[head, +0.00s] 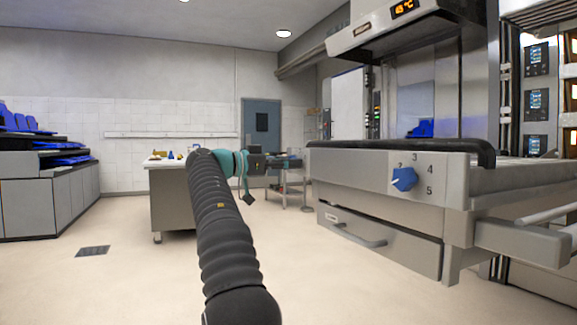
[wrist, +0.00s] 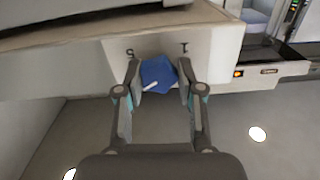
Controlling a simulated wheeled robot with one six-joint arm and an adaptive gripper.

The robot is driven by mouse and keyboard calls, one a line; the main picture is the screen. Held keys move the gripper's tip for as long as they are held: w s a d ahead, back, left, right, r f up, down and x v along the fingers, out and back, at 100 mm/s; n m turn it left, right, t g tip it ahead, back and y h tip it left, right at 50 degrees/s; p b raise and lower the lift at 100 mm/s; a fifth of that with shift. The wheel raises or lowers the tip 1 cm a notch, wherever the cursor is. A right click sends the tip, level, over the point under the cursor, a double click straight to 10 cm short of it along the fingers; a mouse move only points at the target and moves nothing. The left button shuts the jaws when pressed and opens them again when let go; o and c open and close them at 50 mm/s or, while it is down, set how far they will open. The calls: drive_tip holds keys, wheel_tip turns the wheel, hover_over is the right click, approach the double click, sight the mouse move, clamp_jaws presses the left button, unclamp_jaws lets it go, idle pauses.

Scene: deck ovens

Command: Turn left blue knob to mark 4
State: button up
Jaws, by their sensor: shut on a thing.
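A blue knob (wrist: 157,74) sits on a pale panel (wrist: 209,47) in the wrist view, which is upside down. My gripper (wrist: 160,65) is shut on it, one finger on each side. The knob's white pointer line slants to the lower left of that picture. A 1 shows to its right and a mark that looks like a 5 to its left; the other marks cannot be made out. In the head view my gripper (head: 290,162) is at the oven's left end, and the held knob is hidden.
The oven's front has a dark padded edge (head: 400,147), a drawer with a handle (head: 360,235) and a bar sticking out at right (head: 520,240). A white-topped table (head: 170,163) stands behind my arm. The floor at left is clear.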

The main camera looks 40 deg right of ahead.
idle(0.3)
drive_tip(key=o, duration=1.2)
drive_tip(key=shift+c, duration=0.2)
drive_tip(key=v, duration=1.2)
drive_tip(key=shift+w, duration=0.1)
